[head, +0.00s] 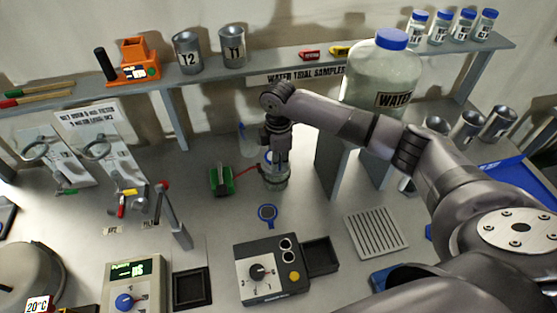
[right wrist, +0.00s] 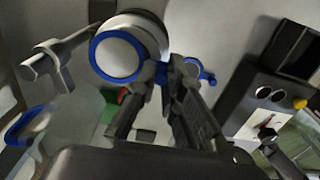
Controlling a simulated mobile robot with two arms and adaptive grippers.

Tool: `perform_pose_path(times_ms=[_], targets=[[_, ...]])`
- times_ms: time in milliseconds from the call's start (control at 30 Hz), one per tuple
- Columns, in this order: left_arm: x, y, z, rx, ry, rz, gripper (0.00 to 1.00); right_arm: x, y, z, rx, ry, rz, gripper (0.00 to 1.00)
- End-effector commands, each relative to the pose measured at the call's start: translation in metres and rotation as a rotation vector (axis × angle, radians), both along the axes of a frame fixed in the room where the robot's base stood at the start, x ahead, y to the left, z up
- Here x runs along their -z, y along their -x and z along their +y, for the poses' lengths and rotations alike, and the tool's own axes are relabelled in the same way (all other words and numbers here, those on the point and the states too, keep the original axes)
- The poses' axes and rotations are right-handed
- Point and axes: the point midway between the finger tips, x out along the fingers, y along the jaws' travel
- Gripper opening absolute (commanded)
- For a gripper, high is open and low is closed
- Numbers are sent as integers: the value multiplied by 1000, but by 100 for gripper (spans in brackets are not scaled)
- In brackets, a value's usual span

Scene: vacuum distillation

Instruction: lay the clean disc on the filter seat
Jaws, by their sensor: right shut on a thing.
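My right gripper (head: 276,153) points down just above a short round vessel (head: 275,181) in the middle of the bench, which looks like the filter seat. In the right wrist view the gripper (right wrist: 165,75) has its fingertips close together at the edge of a pale disc with a blue rim (right wrist: 117,57). The disc lies over or against the round vessel; whether it touches cannot be told. The grip itself is partly hidden by the fingers. A second blue-rimmed disc with a tab (head: 267,211) lies on the bench in front, and shows in the wrist view (right wrist: 195,68). My left gripper is out of view.
A green block (head: 221,180) with a red lead stands left of the vessel. A black control box (head: 271,270) and a slotted tray (head: 376,233) are in front. A shelf leg (head: 331,165) and a large water bottle (head: 383,75) stand close on the right.

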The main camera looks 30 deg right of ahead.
Motion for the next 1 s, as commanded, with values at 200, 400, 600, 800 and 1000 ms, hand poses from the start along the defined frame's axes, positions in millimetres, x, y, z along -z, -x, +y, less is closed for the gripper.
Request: perform_pose_path(times_ms=[200,400,600,800,1000], targets=[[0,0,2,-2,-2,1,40,2,0,0,0,0,1,18],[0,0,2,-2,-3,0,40,2,0,0,0,0,1,29],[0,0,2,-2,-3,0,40,2,0,0,0,0,1,29],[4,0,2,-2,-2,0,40,-7,-1,0,0,-1,-1,29],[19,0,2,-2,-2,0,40,-44,-1,1,-1,-2,-6,29]])
